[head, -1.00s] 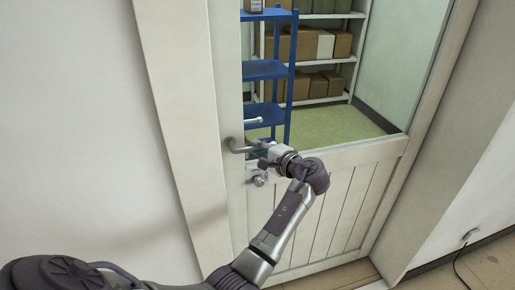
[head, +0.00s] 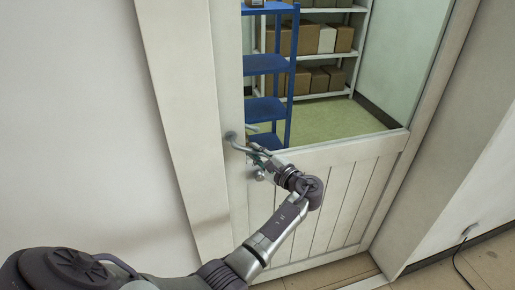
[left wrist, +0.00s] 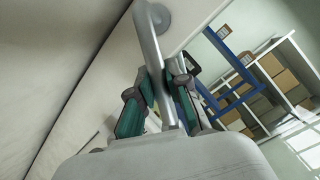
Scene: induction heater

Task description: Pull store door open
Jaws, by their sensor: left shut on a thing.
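The store door (head: 338,190) is white, with vertical panels below and a large glass pane above. It looks closed in its frame. Its metal lever handle (head: 238,145) is on the left side of the door and slopes down to the right. My left gripper (head: 258,152) is at the free end of the handle. In the left wrist view, the gripper (left wrist: 160,100) has its green-padded fingers on both sides of the handle bar (left wrist: 152,50) and is shut on it. A round lock knob (head: 259,175) sits below the handle, partly behind my gripper. My right gripper is out of view.
Behind the glass stand a blue shelf rack (head: 266,64) and a white shelf with brown boxes (head: 320,80). A white wall (head: 80,120) is at the left. A cable (head: 460,262) lies on the floor at the right.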

